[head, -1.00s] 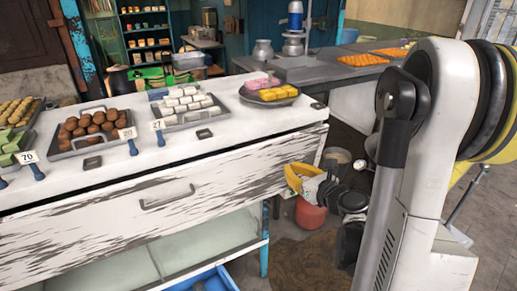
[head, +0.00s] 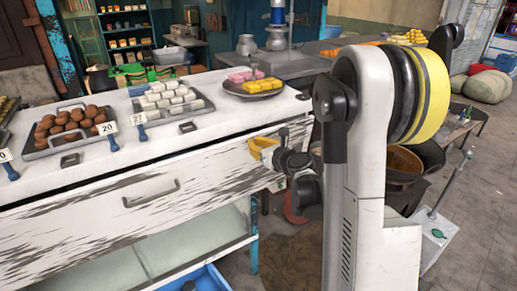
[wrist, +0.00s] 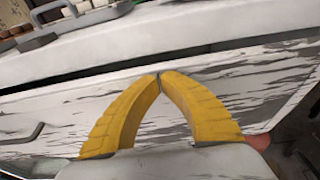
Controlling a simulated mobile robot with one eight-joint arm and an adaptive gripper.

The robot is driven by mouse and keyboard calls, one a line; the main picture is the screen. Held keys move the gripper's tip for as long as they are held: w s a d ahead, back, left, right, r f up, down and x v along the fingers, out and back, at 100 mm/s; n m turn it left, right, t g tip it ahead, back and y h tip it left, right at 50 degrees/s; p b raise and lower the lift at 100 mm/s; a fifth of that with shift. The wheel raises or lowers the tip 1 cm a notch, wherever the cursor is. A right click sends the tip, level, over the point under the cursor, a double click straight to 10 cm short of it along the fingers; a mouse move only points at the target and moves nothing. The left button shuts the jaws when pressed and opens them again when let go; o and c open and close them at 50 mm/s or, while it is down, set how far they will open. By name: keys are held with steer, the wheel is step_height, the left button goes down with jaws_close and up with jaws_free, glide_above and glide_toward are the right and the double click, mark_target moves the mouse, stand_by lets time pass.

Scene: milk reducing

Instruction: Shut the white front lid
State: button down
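The white front lid (head: 95,215) is the long panel with peeling paint and a metal handle (head: 150,193) on the counter's front. A dark gap runs along its top edge, under the white counter top. In the wrist view the lid (wrist: 60,112) fills the middle, with the handle (wrist: 22,135) at the far left. My yellow gripper (head: 252,147) is at the lid's right end in the head view. Its fingertips (wrist: 159,74) meet in the wrist view, with nothing between them, near the lid's upper edge. I cannot tell whether they touch it.
Trays of sweets (head: 100,130) and price tags stand on the counter top (head: 210,128). A plate (head: 262,89) sits near its right end. Below the lid is a glass-like shelf with a blue crate (head: 205,280). A bucket (head: 402,165) stands right of my arm. Floor is open at far right.

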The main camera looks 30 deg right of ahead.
steer(key=shift+w, duration=0.1)
steer(key=shift+w+r, duration=0.2)
steer(key=shift+w, duration=0.8)
steer(key=shift+s, duration=0.15)
